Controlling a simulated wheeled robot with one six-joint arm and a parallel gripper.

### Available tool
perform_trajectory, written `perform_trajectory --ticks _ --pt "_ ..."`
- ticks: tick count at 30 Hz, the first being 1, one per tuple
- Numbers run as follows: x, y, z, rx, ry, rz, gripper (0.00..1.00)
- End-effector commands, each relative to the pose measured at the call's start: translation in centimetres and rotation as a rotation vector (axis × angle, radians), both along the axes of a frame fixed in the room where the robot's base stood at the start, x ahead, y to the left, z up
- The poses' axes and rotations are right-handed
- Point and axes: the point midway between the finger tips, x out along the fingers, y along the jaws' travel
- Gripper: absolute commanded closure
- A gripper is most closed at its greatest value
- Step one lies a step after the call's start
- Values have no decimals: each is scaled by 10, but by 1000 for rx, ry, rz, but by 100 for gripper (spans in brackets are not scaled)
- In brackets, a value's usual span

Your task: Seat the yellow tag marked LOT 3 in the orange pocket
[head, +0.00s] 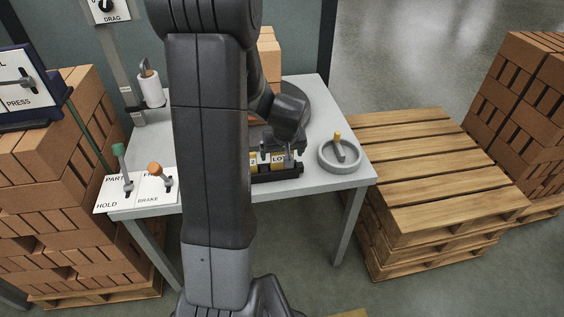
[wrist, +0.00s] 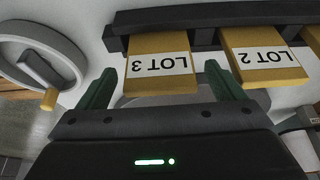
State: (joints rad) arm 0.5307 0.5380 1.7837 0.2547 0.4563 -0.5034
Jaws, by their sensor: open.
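The yellow tag marked LOT 3 (wrist: 160,83) sits in a dark rack (wrist: 205,14) in the wrist view, its lettering upside down there. My gripper (wrist: 160,72) is open, with one green finger on each side of this tag and a visible gap at both sides. In the head view my gripper (head: 276,150) is over the rack (head: 280,174) at the table's front edge, and the LOT 3 tag (head: 279,159) is partly hidden. A yellow LOT 2 tag (wrist: 262,72) stands beside it. I cannot make out an orange pocket in either view.
A grey handwheel (head: 325,160) with a yellow knob is right of the rack on the table (head: 345,184). A lever panel (head: 108,195) is at the table's front left. Wooden pallets (head: 430,165) stand to the right; brick stacks (head: 60,190) stand left.

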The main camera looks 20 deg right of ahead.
Motion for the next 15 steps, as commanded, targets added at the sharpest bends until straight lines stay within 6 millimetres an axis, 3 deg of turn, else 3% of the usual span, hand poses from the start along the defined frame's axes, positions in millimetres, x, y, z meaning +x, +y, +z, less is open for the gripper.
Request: perform_trajectory --ticks 8,15 --pt "2 0 -3 0 -1 0 11" --pt "1 0 -3 0 -1 0 54"
